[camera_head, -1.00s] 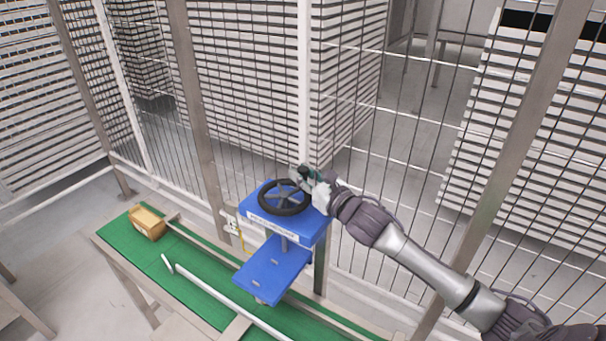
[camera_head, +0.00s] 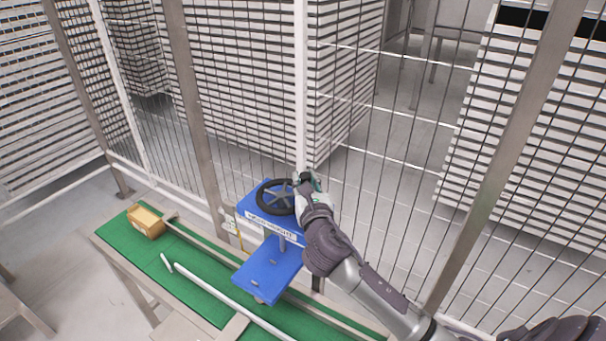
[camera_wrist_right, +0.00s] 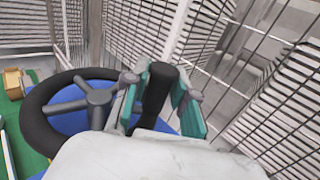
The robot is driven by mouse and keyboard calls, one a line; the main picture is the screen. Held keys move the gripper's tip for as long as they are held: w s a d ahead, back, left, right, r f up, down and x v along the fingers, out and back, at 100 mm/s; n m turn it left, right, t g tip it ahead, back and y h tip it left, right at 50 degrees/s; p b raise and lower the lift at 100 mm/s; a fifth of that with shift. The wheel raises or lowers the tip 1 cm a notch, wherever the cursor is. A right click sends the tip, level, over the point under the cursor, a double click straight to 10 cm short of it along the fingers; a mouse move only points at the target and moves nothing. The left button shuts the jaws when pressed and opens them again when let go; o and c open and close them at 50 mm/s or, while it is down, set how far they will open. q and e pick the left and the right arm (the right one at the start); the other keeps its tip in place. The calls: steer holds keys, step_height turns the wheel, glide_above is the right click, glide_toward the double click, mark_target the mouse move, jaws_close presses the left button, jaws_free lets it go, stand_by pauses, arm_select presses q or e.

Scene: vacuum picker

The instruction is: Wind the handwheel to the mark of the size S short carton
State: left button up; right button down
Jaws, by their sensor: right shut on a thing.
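The black handwheel (camera_head: 272,197) lies flat on top of a blue housing (camera_head: 247,204) with a white label strip on its front. In the right wrist view the handwheel (camera_wrist_right: 35,118) shows its grey spokes and hub at the left. My right gripper (camera_head: 308,185) is at the wheel's right rim. In the wrist view its green-padded fingers (camera_wrist_right: 164,95) are shut on the black upright handle (camera_wrist_right: 158,88) of the wheel. A tan carton (camera_head: 146,222) sits at the far left of the green conveyor. The size marks are too small to read. My left gripper is not in view.
A blue plate (camera_head: 268,270) hangs below the housing over the green conveyor belt (camera_head: 207,293). A white guide rail (camera_head: 225,300) runs along the belt. A wire mesh fence (camera_head: 390,150) stands close behind the handwheel.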

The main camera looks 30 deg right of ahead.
steer(key=m+g+h, duration=0.1)
steer(key=h, duration=0.1)
steer(key=s+a+m+g+h+p, duration=0.1)
steer(key=m+h, duration=0.1)
steer(key=m+g+h+p, duration=0.1)
steer(key=h, duration=0.1)
steer(key=shift+s+a+m, duration=0.15)
steer(key=shift+s+m, duration=0.15)
steer(key=shift+s, duration=0.1)
steer(key=shift+s+a+m+g+h+p, duration=0.15)
steer(key=shift+s+a+m+g+h, duration=0.05)
steer(key=shift+m+g+h, duration=0.5)
steer(key=shift+s+a+m+g+h+p, duration=0.15)
steer(key=shift+m+g+h, duration=0.35)
steer(key=shift+g, duration=0.35)
steer(key=shift+s+a+m+g+h+p, duration=0.1)
steer(key=shift+s+a+m+g+h, duration=0.1)
steer(key=shift+m+g+h, duration=0.45)
steer(key=shift+g, duration=0.4)
steer(key=c, duration=1)
jaws_free()
steer(key=shift+s+a, duration=0.1)
steer(key=shift+a, duration=0.05)
steer(key=v, duration=0.7)
steer(key=shift+s+a+f, duration=0.1)
steer(key=shift+a+f, duration=0.05)
